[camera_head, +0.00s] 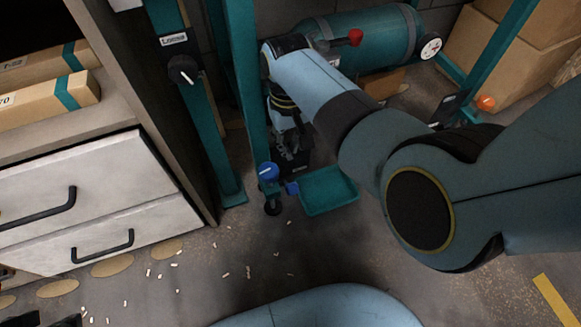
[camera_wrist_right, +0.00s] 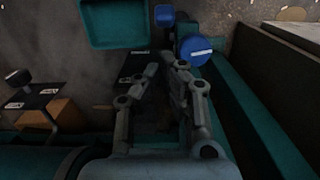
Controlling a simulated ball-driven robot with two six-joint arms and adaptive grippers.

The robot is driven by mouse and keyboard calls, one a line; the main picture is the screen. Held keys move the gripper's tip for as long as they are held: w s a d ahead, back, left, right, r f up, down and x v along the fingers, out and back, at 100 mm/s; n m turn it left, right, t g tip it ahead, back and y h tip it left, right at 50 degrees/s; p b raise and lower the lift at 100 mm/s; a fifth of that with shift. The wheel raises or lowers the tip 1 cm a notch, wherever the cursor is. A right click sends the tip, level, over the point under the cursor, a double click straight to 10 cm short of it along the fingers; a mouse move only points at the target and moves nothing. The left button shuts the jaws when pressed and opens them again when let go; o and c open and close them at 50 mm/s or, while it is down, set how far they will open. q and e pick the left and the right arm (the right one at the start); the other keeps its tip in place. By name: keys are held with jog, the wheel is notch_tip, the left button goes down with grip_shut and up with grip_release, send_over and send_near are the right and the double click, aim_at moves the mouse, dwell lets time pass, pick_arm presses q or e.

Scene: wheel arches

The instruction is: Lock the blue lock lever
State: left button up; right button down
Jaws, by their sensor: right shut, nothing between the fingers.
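A round blue knob (camera_head: 268,171) with a pale mark sits low by the teal post; it also shows in the right wrist view (camera_wrist_right: 195,50). A smaller blue piece (camera_head: 292,188) is just right of it, and shows at the top of the right wrist view (camera_wrist_right: 164,13). I cannot tell which is the lock lever. My right gripper (camera_head: 290,142) points down just above them; in the right wrist view its fingertips (camera_wrist_right: 167,68) are close beside the round knob. It is shut and empty; contact is unclear. Dark tips at the bottom left may be my left gripper (camera_head: 45,320), mostly cut off.
A teal tray (camera_head: 328,190) lies right of the blue parts. Teal posts (camera_head: 245,80) and a drawer cabinet (camera_head: 95,190) stand to the left. A teal tank (camera_head: 365,38) and cardboard boxes (camera_head: 525,45) are behind. Small pale bits litter the otherwise open floor.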

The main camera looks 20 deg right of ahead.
aim_at(289, 186)
pick_arm(q)
notch_tip(289, 186, down, 7)
jog(key=t+b, duration=0.5)
jog(key=t, duration=0.2)
jog(key=shift+w+d+f+b, duration=0.15)
jog(key=shift+d+f+b, duration=0.05)
jog(key=shift+d+b, duration=0.1)
pick_arm(e)
notch_tip(289, 186, down, 9)
jog(key=shift+s, duration=0.25)
pick_arm(q)
jog(key=shift+r, duration=0.1)
pick_arm(e)
jog(key=shift+r, duration=0.1)
